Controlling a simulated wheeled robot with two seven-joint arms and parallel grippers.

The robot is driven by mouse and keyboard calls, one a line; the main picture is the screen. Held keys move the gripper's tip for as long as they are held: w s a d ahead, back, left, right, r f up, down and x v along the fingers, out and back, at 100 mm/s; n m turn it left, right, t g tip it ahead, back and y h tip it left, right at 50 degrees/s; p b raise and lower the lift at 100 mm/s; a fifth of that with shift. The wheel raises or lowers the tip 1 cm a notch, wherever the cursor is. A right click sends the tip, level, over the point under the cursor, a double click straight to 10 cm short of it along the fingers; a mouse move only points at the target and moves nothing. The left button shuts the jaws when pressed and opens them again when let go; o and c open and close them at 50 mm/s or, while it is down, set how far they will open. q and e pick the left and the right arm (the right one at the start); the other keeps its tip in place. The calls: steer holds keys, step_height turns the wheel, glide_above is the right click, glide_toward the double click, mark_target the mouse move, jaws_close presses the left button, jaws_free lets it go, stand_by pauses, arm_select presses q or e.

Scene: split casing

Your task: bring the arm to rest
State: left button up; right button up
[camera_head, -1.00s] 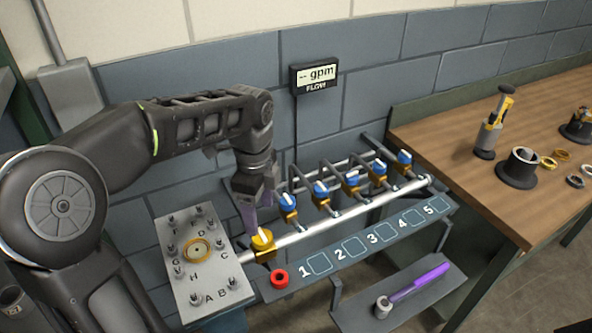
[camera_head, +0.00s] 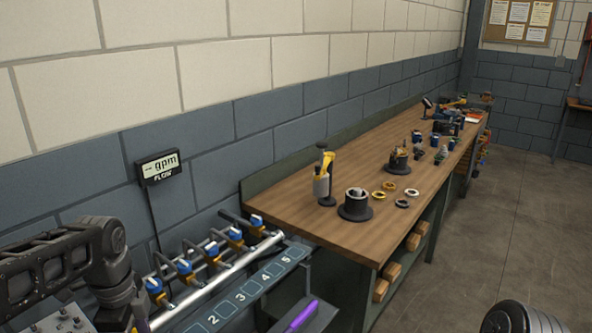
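My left arm comes in at the lower left, and its black wrist (camera_head: 112,275) hangs beside the valve rail. A rounded dark part of my own body (camera_head: 518,318) shows at the bottom right. The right gripper is not in view.
A valve rail (camera_head: 215,278) with several blue-handled valves runs above a numbered shelf (camera_head: 232,306). A purple-handled tool (camera_head: 301,315) lies below it. The wooden workbench (camera_head: 300,215) holds tools, rings and fixtures. Floor (camera_head: 480,230) to its right is clear.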

arm_select(q)
steer(key=d+f+n+h, duration=0.1)
steer(key=d+f+n, duration=0.2)
steer(key=d+f, duration=0.55)
steer(key=d+f+n+h, duration=0.25)
steer(key=d+f, duration=0.25)
steer(key=f, duration=0.7)
steer(key=s+d+f+n, duration=1.1)
steer(key=s+f+n, duration=0.1)
steer(key=s+f, duration=0.3)
steer(key=shift+s+d+f, duration=0.15)
steer(key=shift+s+f, duration=0.15)
steer(key=shift+f, duration=0.45)
steer(key=shift+n+h, duration=0.25)
